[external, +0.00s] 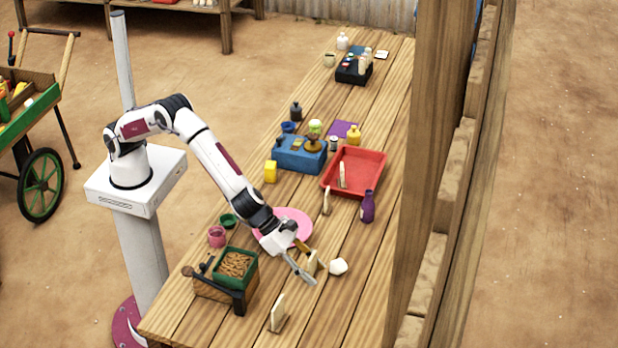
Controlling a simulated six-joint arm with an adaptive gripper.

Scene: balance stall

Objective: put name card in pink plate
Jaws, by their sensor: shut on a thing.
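The pink plate (296,214) lies flat on the wooden table, partly hidden by my wrist. My gripper (306,263) is low over the table, just in front of and to the right of the plate. It is shut on a small cream name card (313,260) that stands roughly upright between the fingers. I cannot tell whether the card still touches the table. Similar cream cards stand near the front edge (277,313), behind the plate (325,201) and at the red tray (342,176).
A white lump (338,266) sits close to the right of my gripper. A crate with a green tray (252,284) stands at left. A purple bottle (367,206), the red tray (378,162) and a blue box (300,158) are further back. A wooden post (440,120) rises at right.

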